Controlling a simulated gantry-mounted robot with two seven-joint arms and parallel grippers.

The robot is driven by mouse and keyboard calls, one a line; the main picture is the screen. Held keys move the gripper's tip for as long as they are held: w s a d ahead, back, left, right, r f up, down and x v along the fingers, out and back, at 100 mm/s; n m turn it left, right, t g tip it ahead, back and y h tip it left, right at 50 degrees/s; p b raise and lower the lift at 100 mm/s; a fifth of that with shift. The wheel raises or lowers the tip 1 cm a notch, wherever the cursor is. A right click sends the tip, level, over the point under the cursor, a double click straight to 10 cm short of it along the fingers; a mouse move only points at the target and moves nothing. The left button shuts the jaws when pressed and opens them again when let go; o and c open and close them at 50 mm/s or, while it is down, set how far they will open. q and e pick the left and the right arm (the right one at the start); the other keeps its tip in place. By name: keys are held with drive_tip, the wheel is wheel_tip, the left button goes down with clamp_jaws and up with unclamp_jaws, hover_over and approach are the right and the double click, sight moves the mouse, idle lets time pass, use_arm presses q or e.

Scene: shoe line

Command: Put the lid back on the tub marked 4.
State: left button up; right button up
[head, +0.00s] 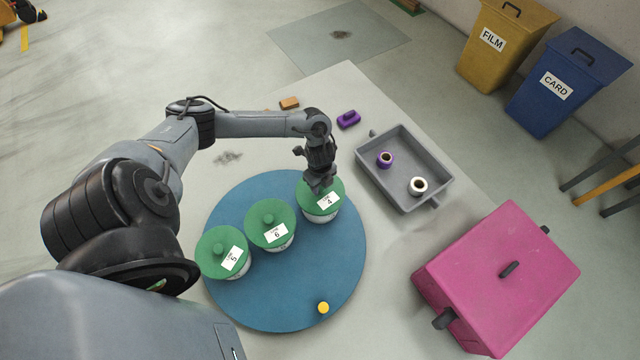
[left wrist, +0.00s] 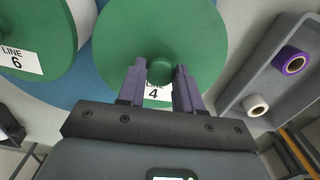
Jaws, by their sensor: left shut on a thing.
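The tub marked 4 (head: 321,218) stands at the far right of the blue round board, white with its label facing front. Its green lid (head: 338,187) is over the tub's top; I cannot tell if it is fully seated. My left gripper (head: 319,186) is above this lid, shut on the lid's knob. In the left wrist view the two fingers (left wrist: 160,76) are on either side of the green knob (left wrist: 160,69), with the lid (left wrist: 200,35) beneath and the 4 label partly hidden between them. My right gripper is not in view.
Tubs marked 6 (head: 270,226) and 5 (head: 224,253) stand lidded on the blue round board (head: 300,285). A yellow knob-like piece (head: 323,308) lies at its front. A grey tray (head: 375,165) with two rolls and a pink box (head: 490,265) stand to the right.

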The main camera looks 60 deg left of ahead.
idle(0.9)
use_arm(q)
drive_tip(key=shift+f+p, duration=0.15)
drive_tip(key=shift+p, duration=0.25)
idle(0.6)
idle(0.4)
idle(0.5)
drive_tip(key=o, duration=1.6)
drive_tip(key=shift+p, duration=0.35)
